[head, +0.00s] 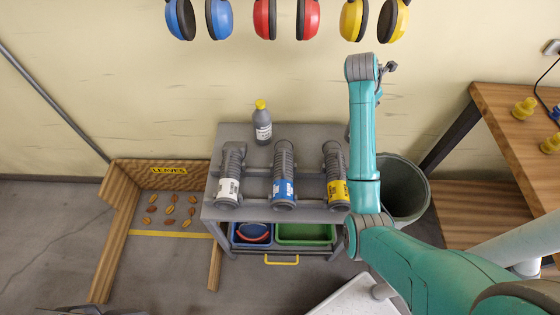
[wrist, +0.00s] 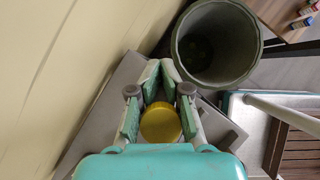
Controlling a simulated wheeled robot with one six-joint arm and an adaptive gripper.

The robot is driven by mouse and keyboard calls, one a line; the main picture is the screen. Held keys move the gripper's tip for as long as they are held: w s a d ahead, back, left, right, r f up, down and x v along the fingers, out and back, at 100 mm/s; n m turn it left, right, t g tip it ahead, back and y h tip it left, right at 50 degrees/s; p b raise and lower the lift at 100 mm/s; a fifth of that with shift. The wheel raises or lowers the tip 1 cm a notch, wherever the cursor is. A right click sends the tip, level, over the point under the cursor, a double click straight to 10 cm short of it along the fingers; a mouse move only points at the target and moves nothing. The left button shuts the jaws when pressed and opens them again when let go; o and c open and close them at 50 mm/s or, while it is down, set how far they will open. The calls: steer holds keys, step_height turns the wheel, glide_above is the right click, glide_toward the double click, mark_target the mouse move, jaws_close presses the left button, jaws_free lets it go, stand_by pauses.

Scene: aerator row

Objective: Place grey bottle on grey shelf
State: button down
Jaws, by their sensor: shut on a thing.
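A grey bottle (head: 263,126) with a yellow cap and white label stands upright at the back of the grey shelf unit (head: 226,133), in the head view. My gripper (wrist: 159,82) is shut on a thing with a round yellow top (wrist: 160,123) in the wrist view. The thing's body is hidden, so I cannot tell whether it is another bottle. In the head view my arm hides the gripper and what it holds. In the wrist view the grey unit (wrist: 101,108) shows behind and below the fingers.
Three ribbed grey cylinders with white (head: 229,188), blue (head: 283,190) and yellow (head: 337,190) labels lie across the unit's top. Blue (head: 237,240) and green (head: 306,239) trays sit below. A green bin (head: 403,190) stands to the right, and a wooden leaf bay (head: 117,226) to the left.

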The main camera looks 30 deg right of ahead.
steer(key=s+d+r+m+g, duration=0.1)
steer(key=s+d, duration=0.8)
steer(key=d, duration=0.2)
steer(key=w+a, duration=2.2)
steer(key=a, duration=0.1)
step_height(320, 180, down, 7)
steer(key=shift+s+a+r+y, duration=0.15)
steer(key=shift+s+y, duration=0.1)
steer(key=shift+y, duration=0.05)
steer(key=c, duration=1.6)
jaws_free()
steer(key=o, duration=0.5)
